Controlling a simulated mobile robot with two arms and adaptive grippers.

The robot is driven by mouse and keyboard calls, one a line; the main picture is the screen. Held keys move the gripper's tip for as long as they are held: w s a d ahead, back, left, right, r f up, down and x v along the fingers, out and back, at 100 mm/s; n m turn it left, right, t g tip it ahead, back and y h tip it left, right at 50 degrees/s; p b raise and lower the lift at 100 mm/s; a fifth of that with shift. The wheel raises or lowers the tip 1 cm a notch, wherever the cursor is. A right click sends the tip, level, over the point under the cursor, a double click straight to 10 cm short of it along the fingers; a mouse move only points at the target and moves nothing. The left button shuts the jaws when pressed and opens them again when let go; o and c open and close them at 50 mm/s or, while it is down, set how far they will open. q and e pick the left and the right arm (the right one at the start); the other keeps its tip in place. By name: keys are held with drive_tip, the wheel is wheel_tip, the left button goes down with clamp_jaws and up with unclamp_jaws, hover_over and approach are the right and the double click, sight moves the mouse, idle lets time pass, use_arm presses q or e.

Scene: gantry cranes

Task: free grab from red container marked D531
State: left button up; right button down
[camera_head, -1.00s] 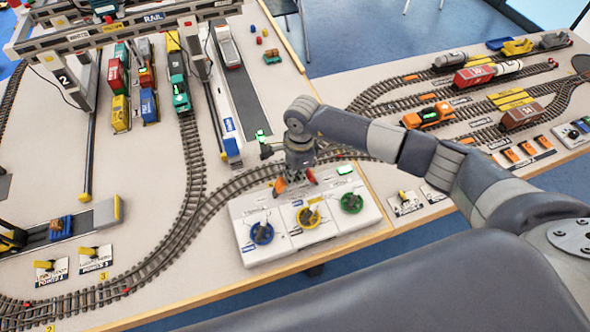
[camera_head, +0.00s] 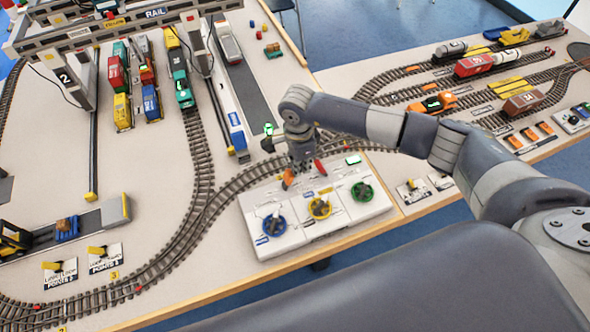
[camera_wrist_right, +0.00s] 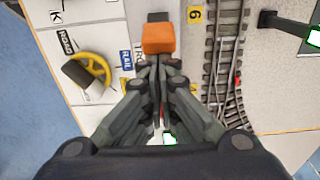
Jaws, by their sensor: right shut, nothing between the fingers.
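A red container (camera_head: 116,74) sits in a row of containers below the gantry crane (camera_head: 125,30) at upper left. Its marking is too small to read, so I cannot tell whether it is D531. A red wagon (camera_head: 474,66) stands on the right tracks. My right gripper (camera_head: 303,166) is over the far side of the white control panel (camera_head: 345,219). In the right wrist view its fingers (camera_wrist_right: 158,62) are together and empty, close to an orange lever knob (camera_wrist_right: 158,38). Whether they touch it is unclear. My left gripper is not in view.
The panel carries blue (camera_head: 274,225), yellow (camera_head: 319,208) and green (camera_head: 362,191) dials. The yellow dial (camera_wrist_right: 88,70) also shows in the wrist view. Curved track (camera_head: 200,180) runs beside the panel. A signal with a green light (camera_head: 268,130) stands near my gripper.

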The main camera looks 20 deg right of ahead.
sight(291, 173)
drive_tip(key=a+b, duration=0.2)
drive_tip(key=a, duration=0.1)
drive_tip(key=shift+a+r, duration=0.1)
drive_tip(key=shift+r, duration=0.4)
drive_tip(key=shift+d, duration=0.4)
drive_tip(key=shift+r, duration=0.25)
drive_tip(key=shift+r+p, duration=0.3)
drive_tip(key=shift+r, duration=0.1)
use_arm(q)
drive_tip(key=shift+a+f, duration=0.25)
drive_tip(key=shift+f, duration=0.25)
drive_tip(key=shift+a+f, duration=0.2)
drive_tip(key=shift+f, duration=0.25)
use_arm(e)
drive_tip(key=shift+r, duration=0.15)
